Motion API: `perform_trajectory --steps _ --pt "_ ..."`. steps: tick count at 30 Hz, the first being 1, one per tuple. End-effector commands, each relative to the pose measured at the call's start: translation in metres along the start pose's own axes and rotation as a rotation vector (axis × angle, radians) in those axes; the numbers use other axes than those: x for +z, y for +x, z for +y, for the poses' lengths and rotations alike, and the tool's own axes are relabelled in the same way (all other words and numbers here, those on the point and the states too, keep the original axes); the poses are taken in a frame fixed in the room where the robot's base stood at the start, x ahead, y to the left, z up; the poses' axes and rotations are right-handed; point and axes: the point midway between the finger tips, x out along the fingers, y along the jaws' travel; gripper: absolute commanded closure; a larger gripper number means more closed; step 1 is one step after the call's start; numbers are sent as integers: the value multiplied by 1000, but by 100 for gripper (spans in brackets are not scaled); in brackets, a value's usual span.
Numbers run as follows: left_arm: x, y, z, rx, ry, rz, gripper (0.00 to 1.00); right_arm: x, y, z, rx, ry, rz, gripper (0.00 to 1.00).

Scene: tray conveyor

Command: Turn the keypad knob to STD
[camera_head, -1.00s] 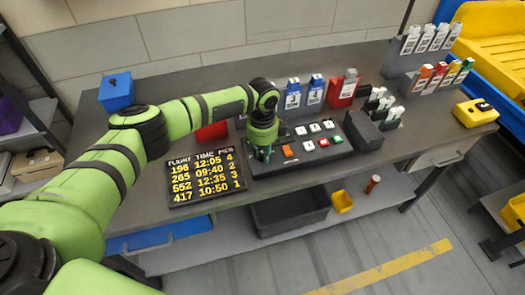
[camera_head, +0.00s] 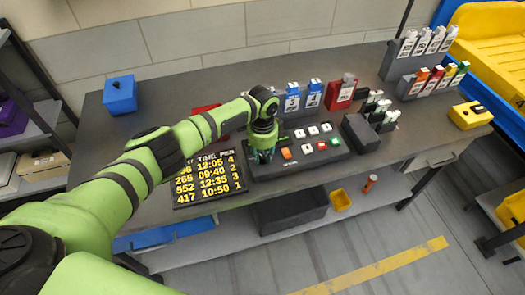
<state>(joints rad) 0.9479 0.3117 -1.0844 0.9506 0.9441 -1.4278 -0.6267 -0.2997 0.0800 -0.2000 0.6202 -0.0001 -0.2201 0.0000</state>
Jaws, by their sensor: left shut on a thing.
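The dark keypad panel (camera_head: 290,166) lies on the grey table, with several white buttons, an orange one, a red one and a green one. My left gripper (camera_head: 262,156) points down over the left end of the panel. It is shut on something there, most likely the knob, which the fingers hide. I cannot read the knob's setting or any STD mark. My right gripper is not in view.
A black flight board (camera_head: 208,180) with yellow text lies left of the panel, partly behind my arm. A blue box (camera_head: 120,94) stands at the back left. Blue and red tagged containers (camera_head: 341,95) stand behind the panel. A yellow box (camera_head: 470,115) sits at the right.

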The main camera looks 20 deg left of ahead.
Motion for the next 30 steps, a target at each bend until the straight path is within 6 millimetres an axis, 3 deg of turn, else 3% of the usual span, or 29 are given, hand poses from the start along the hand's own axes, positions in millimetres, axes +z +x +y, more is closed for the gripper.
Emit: perform_trajectory --steps 12,28,29,30 --pt "0 1 1 3 -182 -1 100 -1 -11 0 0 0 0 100" --pt "0 2 1 3 -204 -2 100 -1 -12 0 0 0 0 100" --pt "0 2 1 3 -204 -2 61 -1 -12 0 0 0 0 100" --pt "0 2 1 3 -204 -2 49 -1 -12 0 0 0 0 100"
